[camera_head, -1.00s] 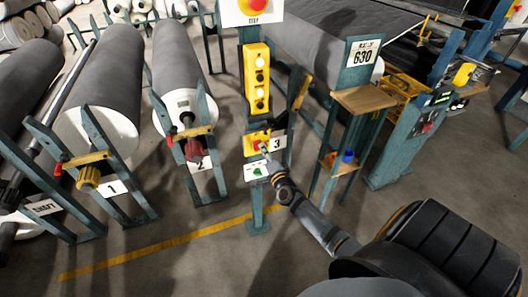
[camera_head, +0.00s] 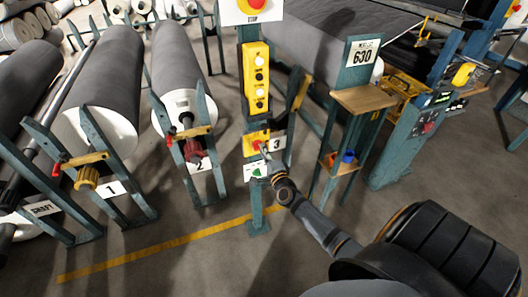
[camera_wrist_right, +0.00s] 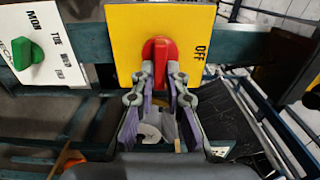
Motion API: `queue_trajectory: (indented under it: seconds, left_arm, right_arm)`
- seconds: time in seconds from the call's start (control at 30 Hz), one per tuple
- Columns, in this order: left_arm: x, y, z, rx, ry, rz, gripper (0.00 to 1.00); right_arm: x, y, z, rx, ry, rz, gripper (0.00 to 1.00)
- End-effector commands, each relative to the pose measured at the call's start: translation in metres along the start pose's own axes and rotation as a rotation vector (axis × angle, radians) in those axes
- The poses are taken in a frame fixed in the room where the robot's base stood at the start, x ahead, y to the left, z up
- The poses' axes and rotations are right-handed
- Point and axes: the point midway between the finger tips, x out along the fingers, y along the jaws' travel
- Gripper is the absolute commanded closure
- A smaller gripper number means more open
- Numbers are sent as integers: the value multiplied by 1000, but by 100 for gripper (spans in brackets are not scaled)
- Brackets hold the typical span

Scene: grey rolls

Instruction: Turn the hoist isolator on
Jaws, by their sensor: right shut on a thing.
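The hoist isolator is a yellow plate (camera_head: 251,143) with a red handle, on the teal post in the head view. The wrist view shows its yellow face (camera_wrist_right: 133,30) and the red rotary handle (camera_wrist_right: 160,50) close up. The handle stands upright in that picture, and the word OFF is to its right. My right gripper (camera_wrist_right: 161,82) is shut on the lower part of the handle, one finger on each side. In the head view, the right gripper (camera_head: 265,154) reaches the plate from the lower right and covers part of it. My left gripper is not in view.
A white plate with a green selector (camera_head: 257,171) sits just below the isolator; it also shows in the wrist view (camera_wrist_right: 30,52). Above are a yellow button box (camera_head: 257,78) and a red stop button (camera_head: 250,5). A wooden shelf stand (camera_head: 362,100) is close on the right.

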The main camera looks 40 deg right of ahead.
Motion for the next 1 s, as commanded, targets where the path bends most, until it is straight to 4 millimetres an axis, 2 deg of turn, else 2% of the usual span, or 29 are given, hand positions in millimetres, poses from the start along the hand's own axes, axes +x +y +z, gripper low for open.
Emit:
queue_trajectory:
  seconds: [0.07, 0.1, 0.27, 0.53, 0.63, 0.77, 1.0]
  left_arm:
    - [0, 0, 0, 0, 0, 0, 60]
    - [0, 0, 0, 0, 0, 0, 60]
    - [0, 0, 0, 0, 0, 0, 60]
    - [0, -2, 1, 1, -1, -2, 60]
    - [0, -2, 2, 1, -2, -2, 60]
    - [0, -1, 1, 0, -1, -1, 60]
    - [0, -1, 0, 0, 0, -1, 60]
  right_arm:
    - [0, 1, 0, 2, 0, 2, 100]
    - [0, 1, 0, 2, 0, 2, 84]
    - [0, 1, 0, 1, 0, 2, 64]
    - [-1, 0, 0, 0, 0, 1, 64]
    - [-9, 2, 0, -1, 0, 2, 64]
    - [-35, 2, 0, -2, -2, 4, 64]
    - [-92, 2, 0, -2, -1, 4, 64]
